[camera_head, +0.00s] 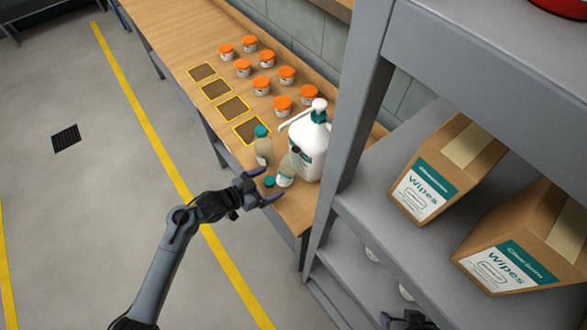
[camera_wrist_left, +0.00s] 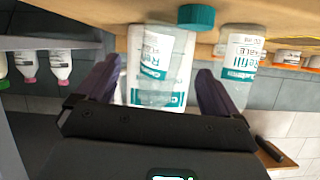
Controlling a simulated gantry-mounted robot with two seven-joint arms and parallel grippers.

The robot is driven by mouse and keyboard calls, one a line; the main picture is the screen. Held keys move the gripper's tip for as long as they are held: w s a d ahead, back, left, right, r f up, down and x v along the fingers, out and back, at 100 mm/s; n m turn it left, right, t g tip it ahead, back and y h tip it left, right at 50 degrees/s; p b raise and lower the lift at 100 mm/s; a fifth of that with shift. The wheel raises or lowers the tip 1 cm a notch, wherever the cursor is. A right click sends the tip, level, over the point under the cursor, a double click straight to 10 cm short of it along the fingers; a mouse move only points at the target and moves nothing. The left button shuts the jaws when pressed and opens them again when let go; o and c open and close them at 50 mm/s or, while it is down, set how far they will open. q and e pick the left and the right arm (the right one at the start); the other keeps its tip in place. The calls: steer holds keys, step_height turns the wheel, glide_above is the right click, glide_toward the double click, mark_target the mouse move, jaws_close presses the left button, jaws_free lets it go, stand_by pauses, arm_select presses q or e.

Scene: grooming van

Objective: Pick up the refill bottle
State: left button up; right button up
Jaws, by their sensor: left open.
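A clear refill bottle (camera_head: 286,170) with a white and teal label stands near the wooden bench's front edge. In the left wrist view this refill bottle (camera_wrist_left: 158,70) is between my spread fingers, and I cannot tell whether they touch it. A teal cap (camera_head: 269,181) sits on the bench beside its base; the cap also shows in the left wrist view (camera_wrist_left: 196,17). A second refill bottle (camera_head: 264,152) with a teal cap stands just behind; it also shows in the left wrist view (camera_wrist_left: 238,62). My left gripper (camera_head: 268,187) is open. A dark part at the head view's bottom edge may be my right gripper.
A large white pump bottle (camera_head: 308,145) stands close behind the refill bottle. Several orange-lidded jars (camera_head: 262,85) and brown squares (camera_head: 233,108) are further along the bench. A grey shelf (camera_head: 352,110) with cartons of wipes (camera_head: 437,175) blocks the right side.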

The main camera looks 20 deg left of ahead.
mark_target(279, 177)
arm_select(q)
steer(key=shift+x, duration=4.1)
steer(key=shift+w+a+r, duration=0.1)
steer(key=shift+w+a, duration=0.05)
steer(key=shift+a, duration=0.05)
steer(key=c, duration=1.1)
steer(key=shift+c, duration=0.2)
steer(key=shift+r, duration=0.15)
